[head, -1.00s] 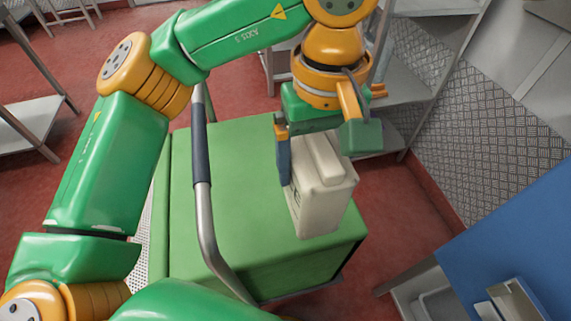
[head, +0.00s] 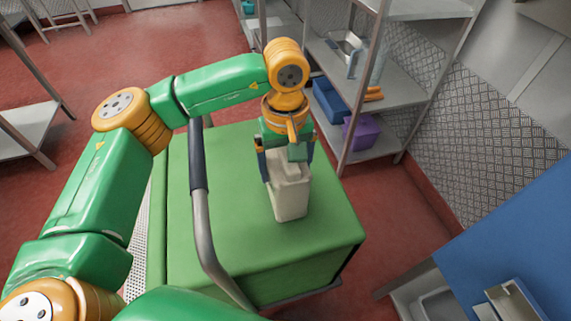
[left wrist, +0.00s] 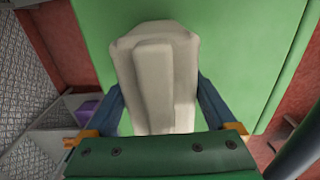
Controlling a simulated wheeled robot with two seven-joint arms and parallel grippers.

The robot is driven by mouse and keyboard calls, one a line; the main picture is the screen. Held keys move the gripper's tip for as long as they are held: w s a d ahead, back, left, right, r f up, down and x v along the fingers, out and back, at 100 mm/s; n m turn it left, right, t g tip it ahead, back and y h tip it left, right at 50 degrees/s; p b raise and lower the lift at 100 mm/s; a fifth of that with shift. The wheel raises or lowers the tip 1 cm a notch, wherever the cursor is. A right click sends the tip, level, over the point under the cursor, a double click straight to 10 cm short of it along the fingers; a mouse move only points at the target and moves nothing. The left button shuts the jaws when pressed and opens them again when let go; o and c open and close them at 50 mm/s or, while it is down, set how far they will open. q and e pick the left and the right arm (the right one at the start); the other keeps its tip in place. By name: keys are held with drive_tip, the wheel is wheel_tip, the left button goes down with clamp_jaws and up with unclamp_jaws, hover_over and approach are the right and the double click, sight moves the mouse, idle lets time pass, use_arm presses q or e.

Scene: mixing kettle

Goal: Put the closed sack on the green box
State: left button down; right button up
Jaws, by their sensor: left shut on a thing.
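The closed sack (head: 290,193) is a cream, block-like bag with a folded top. It is upright over the top of the green box (head: 225,200), right of its middle. Whether its base touches the box top is hard to tell. My left gripper (head: 287,166) is shut on the sack from above, one finger on each side. In the left wrist view the sack (left wrist: 155,70) sits between the two blue fingers, with the green box top (left wrist: 235,50) behind it. My right gripper is not in view.
A metal handle bar (head: 203,225) rises at the near left of the green box. A steel shelf rack (head: 385,85) with a blue bin (head: 331,101) and a purple box (head: 362,132) stands behind it. A blue table (head: 510,240) is at the right.

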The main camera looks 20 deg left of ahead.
use_arm(q)
drive_tip(key=shift+f, duration=0.1)
unclamp_jaws()
drive_tip(key=shift+r, duration=0.35)
wheel_tip(320, 180, up, 12)
drive_tip(key=shift+s+f+p, duration=0.1)
drive_tip(key=shift+f+p, duration=0.05)
drive_tip(key=shift+p, duration=0.8)
drive_tip(key=shift+f, duration=0.1)
